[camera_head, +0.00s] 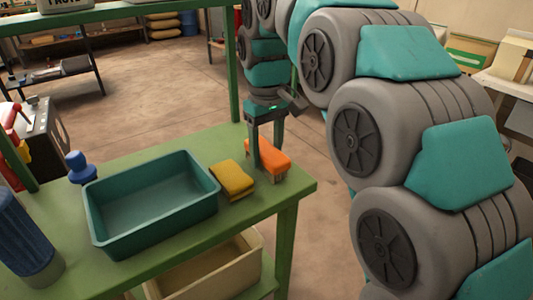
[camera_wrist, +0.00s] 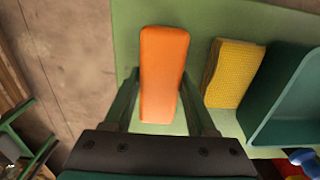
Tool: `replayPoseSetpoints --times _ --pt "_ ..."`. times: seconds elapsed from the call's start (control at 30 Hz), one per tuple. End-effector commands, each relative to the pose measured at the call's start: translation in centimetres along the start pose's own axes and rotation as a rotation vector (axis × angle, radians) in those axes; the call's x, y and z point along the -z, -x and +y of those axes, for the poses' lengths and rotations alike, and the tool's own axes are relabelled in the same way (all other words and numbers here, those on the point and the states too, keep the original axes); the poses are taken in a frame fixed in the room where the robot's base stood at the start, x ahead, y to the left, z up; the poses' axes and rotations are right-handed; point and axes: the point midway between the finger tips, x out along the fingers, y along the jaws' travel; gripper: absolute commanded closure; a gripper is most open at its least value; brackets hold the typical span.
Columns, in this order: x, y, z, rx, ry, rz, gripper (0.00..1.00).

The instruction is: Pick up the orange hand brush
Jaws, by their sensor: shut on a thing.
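The orange hand brush (camera_head: 274,158) rests on the green table near its right end, bristles down. In the wrist view the brush (camera_wrist: 162,70) lies lengthwise between the two fingers. My gripper (camera_head: 258,160) comes down from above at the brush, and its fingers (camera_wrist: 160,112) are shut on the brush's sides. The far finger is partly hidden in the head view. I see no clear gap between the brush and the tabletop.
A yellow sponge (camera_head: 233,179) lies just left of the brush; it also shows in the wrist view (camera_wrist: 234,73). A teal tray (camera_head: 100,235) stands farther left. A green post (camera_head: 233,65) rises behind the table.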

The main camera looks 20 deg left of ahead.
Motion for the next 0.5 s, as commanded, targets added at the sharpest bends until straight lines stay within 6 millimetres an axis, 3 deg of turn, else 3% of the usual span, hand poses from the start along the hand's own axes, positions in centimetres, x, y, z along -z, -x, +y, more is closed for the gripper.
replayPoseSetpoints --times 0.5 --pt "0.1 2.9 0.0 -0.001 0.0 0.003 1.0"
